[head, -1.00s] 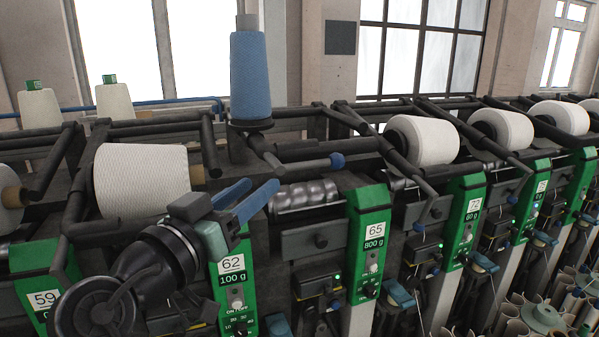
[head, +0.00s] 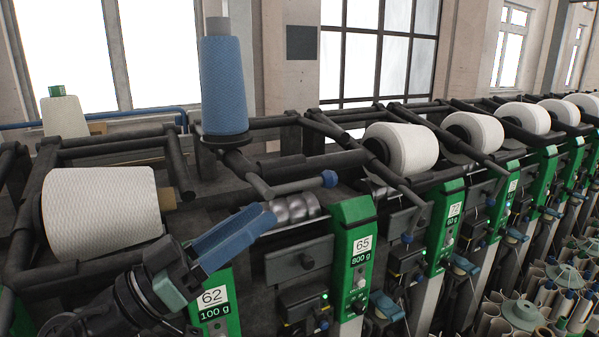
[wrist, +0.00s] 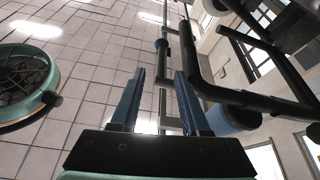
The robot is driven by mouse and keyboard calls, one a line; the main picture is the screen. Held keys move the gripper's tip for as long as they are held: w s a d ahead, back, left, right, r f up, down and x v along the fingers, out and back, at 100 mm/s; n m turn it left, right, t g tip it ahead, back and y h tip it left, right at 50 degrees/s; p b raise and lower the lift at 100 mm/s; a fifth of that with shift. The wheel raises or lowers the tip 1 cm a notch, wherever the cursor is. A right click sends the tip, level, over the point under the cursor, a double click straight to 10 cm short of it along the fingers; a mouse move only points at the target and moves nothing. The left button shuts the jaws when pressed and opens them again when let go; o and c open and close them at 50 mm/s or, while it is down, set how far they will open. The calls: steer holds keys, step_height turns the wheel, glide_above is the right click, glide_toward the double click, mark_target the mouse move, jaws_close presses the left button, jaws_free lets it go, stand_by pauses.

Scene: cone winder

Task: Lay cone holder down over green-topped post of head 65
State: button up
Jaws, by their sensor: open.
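The cone holder of head 65 (head: 290,186) is a dark bar with a blue end knob (head: 329,178), sticking out to the right. A blue yarn cone (head: 223,85) stands upright at its back end. The green-topped post of head 65 (head: 352,240) is below and right of the knob, with no bar over it. My gripper (head: 262,216) is open and empty, left of and lower than the knob, in front of head 62. In the wrist view my open fingers (wrist: 160,78) point toward the knob (wrist: 161,46), which lies beyond their tips; the blue cone (wrist: 235,118) is at right.
Head 62's green post (head: 214,300) is close under my gripper. White cones (head: 100,213) and (head: 401,148) lie on neighbouring heads, with dark bars around them. A round green-rimmed container (wrist: 25,85) is at left in the wrist view. Open floor (wrist: 80,60) shows there too.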

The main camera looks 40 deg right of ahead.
mark_target(304, 186)
steer(key=p+x, duration=0.3)
steer(key=x, duration=0.4)
steer(key=shift+d+r, duration=0.2)
steer(key=shift+d, duration=0.15)
steer(key=shift+d+p, duration=0.35)
steer(key=shift+d, duration=0.1)
steer(key=shift+s, duration=0.1)
jaws_close()
stand_by(0.5)
